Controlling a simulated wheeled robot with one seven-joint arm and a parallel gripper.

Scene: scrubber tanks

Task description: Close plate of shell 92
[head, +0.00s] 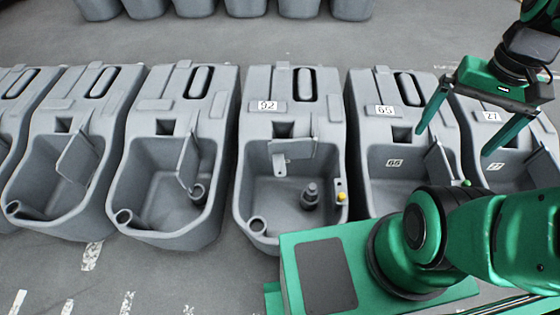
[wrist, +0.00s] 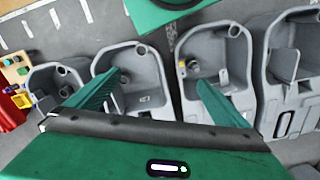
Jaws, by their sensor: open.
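Shell 92 (head: 245,185) is a grey open tub in the middle of the head view, with its number label (head: 268,106) on the top. Its grey plate (head: 300,149) stands tilted at the back of the basin, with a small bracket hanging beside it. A dark plug (head: 310,193) and a yellow knob (head: 342,197) show in the basin's right part. My gripper (head: 453,142) is open and empty, above the shells to the right of shell 92. In the wrist view my gripper's fingers (wrist: 159,78) are spread apart. Shell 92 seems to show there too (wrist: 238,50), partly hidden by a finger.
Similar grey shells stand in a row on both sides, including one labelled 65 (head: 385,110) and one labelled 27 (head: 491,116). My green base lies close in front of shell 92. More grey tubs (head: 245,7) stand at the back. Open floor lies between the rows and at front left.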

